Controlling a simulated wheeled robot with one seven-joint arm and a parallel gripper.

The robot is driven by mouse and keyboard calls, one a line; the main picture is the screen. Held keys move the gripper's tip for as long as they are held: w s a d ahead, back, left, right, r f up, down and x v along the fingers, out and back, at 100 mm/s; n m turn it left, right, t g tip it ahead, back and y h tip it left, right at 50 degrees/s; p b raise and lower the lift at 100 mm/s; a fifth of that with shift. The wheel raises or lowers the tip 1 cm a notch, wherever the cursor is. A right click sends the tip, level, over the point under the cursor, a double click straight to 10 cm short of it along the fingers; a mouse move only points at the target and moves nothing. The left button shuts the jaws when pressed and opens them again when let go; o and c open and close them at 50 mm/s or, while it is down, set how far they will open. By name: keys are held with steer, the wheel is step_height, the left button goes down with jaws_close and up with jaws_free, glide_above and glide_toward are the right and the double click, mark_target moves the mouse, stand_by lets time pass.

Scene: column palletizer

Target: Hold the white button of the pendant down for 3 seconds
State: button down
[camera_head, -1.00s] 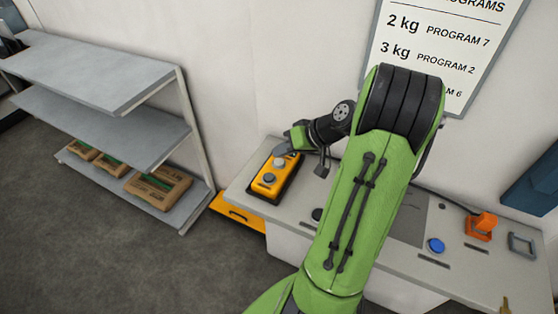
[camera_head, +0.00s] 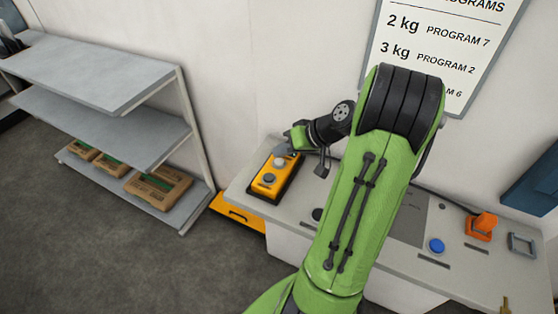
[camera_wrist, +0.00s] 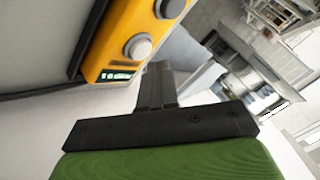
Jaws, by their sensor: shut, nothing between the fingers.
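The yellow pendant (camera_head: 267,187) lies in a dark holder on the left end of the grey console. Its white button (camera_head: 279,162) is at the upper end, and a grey button (camera_head: 269,178) is below it. My gripper (camera_head: 281,154) is shut and empty, with its fingertips right at the white button. In the wrist view the shut fingers (camera_wrist: 158,72) point at the pendant (camera_wrist: 112,50), close beside the white button (camera_wrist: 138,46). I cannot tell whether they touch it or whether it is pressed down.
The console (camera_head: 410,258) carries a blue button (camera_head: 436,245), an orange device (camera_head: 481,226) and a grey frame (camera_head: 522,245). A shelf rack (camera_head: 110,85) with several brown packs stands at left. A program sign (camera_head: 440,45) hangs on the wall behind my arm.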

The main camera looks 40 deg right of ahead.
mark_target(283, 162)
steer(key=shift+f+b, duration=0.4)
steer(key=shift+f, duration=0.05)
steer(key=shift+f+b, duration=0.3)
steer(key=shift+f, duration=0.1)
stand_by(0.5)
stand_by(2.8)
steer(key=shift+r+p, duration=0.7)
steer(key=shift+r, duration=0.15)
step_height(283, 162, up, 5)
steer(key=p, duration=0.4)
steer(key=shift+r, duration=0.15)
